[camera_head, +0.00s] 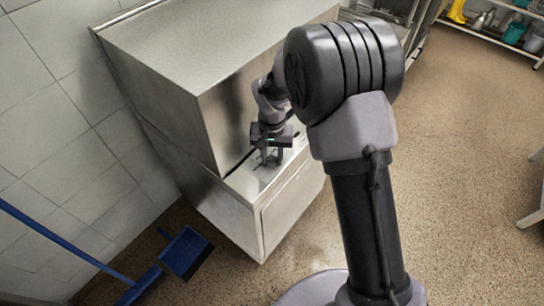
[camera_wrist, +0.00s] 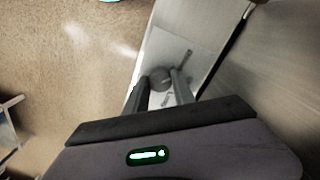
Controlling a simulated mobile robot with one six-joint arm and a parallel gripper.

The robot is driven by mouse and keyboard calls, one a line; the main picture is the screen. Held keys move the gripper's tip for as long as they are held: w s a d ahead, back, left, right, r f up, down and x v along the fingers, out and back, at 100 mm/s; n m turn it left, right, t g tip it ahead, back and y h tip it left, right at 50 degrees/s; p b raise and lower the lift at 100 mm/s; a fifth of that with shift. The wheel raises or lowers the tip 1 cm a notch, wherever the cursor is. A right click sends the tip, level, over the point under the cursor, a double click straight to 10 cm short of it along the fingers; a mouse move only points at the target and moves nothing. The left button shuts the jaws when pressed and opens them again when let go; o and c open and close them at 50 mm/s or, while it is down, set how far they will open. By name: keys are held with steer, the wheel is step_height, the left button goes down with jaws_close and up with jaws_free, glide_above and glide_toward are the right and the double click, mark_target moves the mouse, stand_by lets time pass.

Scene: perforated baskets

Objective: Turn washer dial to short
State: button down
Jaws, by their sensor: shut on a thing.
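The washer (camera_head: 184,150) is a tall metal machine against the tiled wall, with a light panel on a ledge at its front. The dial (camera_wrist: 160,78) is a small dark round knob on that panel, seen in the wrist view. My gripper (camera_wrist: 162,84) has its two fingers on either side of the dial, shut on it. In the head view my gripper (camera_head: 270,158) reaches down to the panel, and the dial is hidden there behind the fingers. Dark markings show on the panel around the dial, too small to read.
A blue broom (camera_head: 65,243) and a blue dustpan (camera_head: 186,252) are at the lower left by the wall. A shelf (camera_head: 486,28) with pots and buckets stands at the back right. The brown floor (camera_head: 460,150) to the right is mostly clear.

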mark_target(272, 159)
steer(key=m+b, duration=0.1)
steer(key=m, duration=0.4)
steer(key=shift+m+b, duration=0.55)
steer(key=shift+m, duration=1.75)
steer(key=c, duration=1.1)
jaws_free()
steer(key=shift+o, duration=0.2)
step_height(272, 159, up, 18)
steer(key=p, duration=0.6)
steer(key=shift+f, duration=0.25)
